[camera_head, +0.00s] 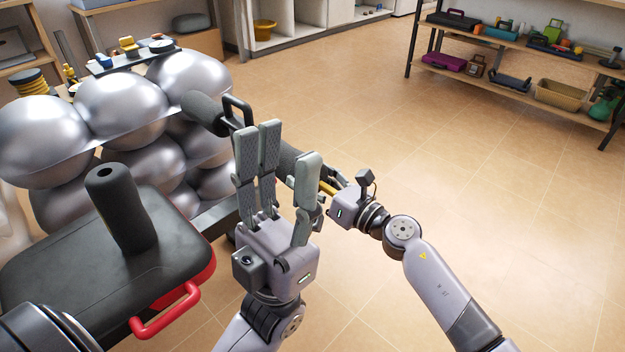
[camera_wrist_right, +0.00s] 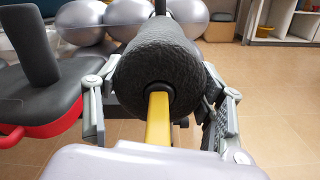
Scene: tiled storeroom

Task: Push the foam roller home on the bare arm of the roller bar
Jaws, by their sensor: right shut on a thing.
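The black foam roller (camera_wrist_right: 155,70) is around the yellow arm (camera_wrist_right: 158,120) of the roller bar, which comes out of its near end in the right wrist view. In the head view the roller (camera_head: 289,160) is partly hidden behind my left gripper's fingers, and a short stretch of yellow arm (camera_head: 328,188) shows beside my right gripper (camera_head: 322,186). My right gripper's fingers lie on both sides of the roller, shut on it. My left gripper (camera_head: 282,150) is open in front of it; contact cannot be told. Another dark roller (camera_head: 203,110) sits on the far side, beyond a black loop (camera_head: 236,108).
A black bench pad (camera_head: 60,255) with an upright foam post (camera_head: 120,205) and red handle (camera_head: 165,318) stands at the left. Silver balls (camera_head: 120,105) are stacked behind. A loaded shelf (camera_head: 515,55) stands at the back right. The floor between is clear.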

